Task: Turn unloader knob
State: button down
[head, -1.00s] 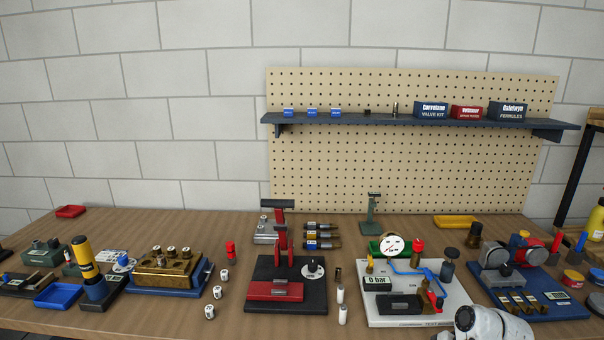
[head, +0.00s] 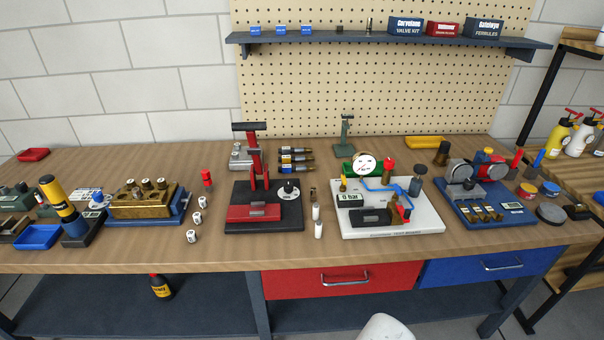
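No label reading "unloader" can be made out, so I cannot tell for certain which knob is the unloader knob. A black knob (head: 288,186) stands on a white round dial on the red and black press (head: 254,212). The white test board (head: 421,222) to its right carries a pressure gauge (head: 364,164), blue tubing, a "0 bar" display (head: 350,201), a red knob (head: 389,166) and a dark knob (head: 419,171). My gripper is out of view; only a white part of my arm shows at the bottom.
The wooden bench (head: 140,255) has a clear front strip. White cylinders (head: 318,229) stand between press and board. A brass block (head: 142,205) is left, a blue-based machine (head: 485,205) right. Below are a red drawer (head: 342,279) and a blue drawer (head: 492,266).

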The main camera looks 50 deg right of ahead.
aim_at(389, 164)
jog(key=z, duration=1.4)
